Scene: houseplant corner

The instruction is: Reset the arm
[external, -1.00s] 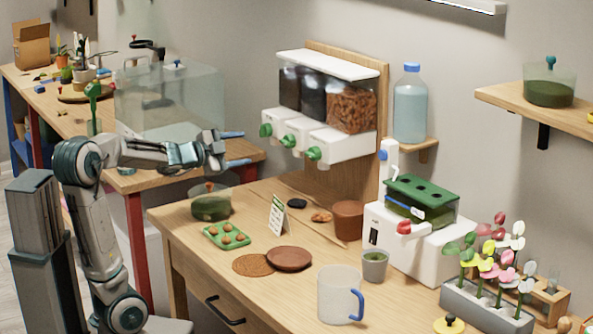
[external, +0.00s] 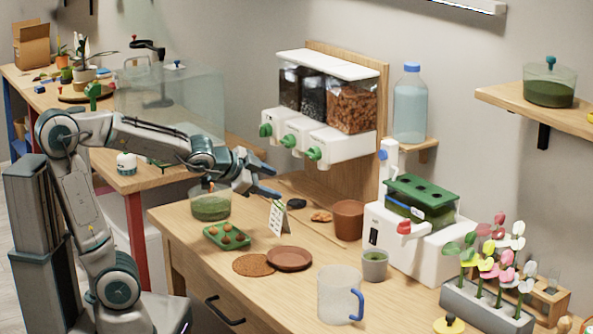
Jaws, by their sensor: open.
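My gripper (external: 268,179) is in the external view, above the back left part of the wooden table (external: 190,235). Its two blue-tipped fingers are spread apart and nothing is between them. It points to the right, over the area between the round green-filled container (external: 210,205) and the small standing card (external: 278,216). My arm is bent, with the forearm sloping down to the right from a raised elbow.
The dispenser (external: 318,140) stands behind my gripper. A green tray (external: 227,237), a brown saucer (external: 289,258), a brown pot (external: 348,220) and a clear mug (external: 338,295) stand on the table. A glass box (external: 195,100) is behind my arm.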

